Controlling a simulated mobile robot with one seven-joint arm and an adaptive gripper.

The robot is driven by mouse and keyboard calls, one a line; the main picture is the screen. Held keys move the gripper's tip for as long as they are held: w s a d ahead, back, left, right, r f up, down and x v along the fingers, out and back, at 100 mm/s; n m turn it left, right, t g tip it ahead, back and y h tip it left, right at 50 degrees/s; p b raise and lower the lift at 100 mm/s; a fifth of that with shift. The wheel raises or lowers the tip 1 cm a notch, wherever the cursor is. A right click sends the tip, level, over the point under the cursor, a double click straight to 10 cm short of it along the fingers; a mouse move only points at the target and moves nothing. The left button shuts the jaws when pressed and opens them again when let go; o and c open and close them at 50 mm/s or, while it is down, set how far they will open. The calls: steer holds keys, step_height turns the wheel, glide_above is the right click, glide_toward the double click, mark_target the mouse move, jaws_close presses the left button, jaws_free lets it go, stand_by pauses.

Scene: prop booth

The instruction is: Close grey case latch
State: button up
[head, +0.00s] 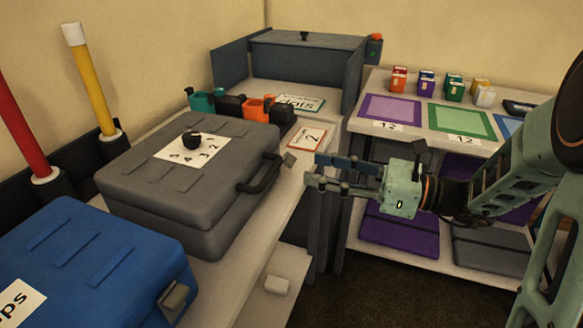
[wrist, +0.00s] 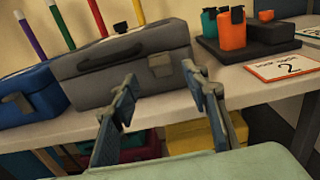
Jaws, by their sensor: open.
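The grey case (head: 150,205) lies flat on the left bench with its lid down. A dark handle (head: 262,176) is on its front, and it also shows in the wrist view (wrist: 115,50). The grey case latch (head: 289,158) is a small grey plate near the handle, and it appears to stick out from the front. In the wrist view the latch (wrist: 160,65) shows ahead, between my fingertips. My gripper (head: 316,172) is open and empty, to the right of the latch and apart from it. Its fingers (wrist: 160,76) point toward the case front.
A blue case (head: 95,260) with its own latch stands nearer. A numbered card and black knob (head: 192,138) are on the grey lid. Orange and dark containers (head: 255,108) and a "2" card (head: 306,138) lie beyond. A small white block (head: 277,285) is below.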

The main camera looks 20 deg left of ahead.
mark_target(294, 162)
steer(key=a, duration=0.2)
steer(key=a+b, duration=0.1)
steer(key=a, duration=0.3)
steer(key=shift+w+a, duration=0.25)
steer(key=shift+a, duration=0.05)
jaws_close()
steer(key=shift+a+r+h+p, duration=0.1)
steer(key=shift+r+h+p, duration=0.25)
steer(key=shift+p, duration=0.6)
steer(key=shift+a+h+p, duration=0.1)
steer(key=shift+h+p, duration=0.15)
steer(key=shift+p, duration=0.55)
steer(key=shift+f, duration=0.1)
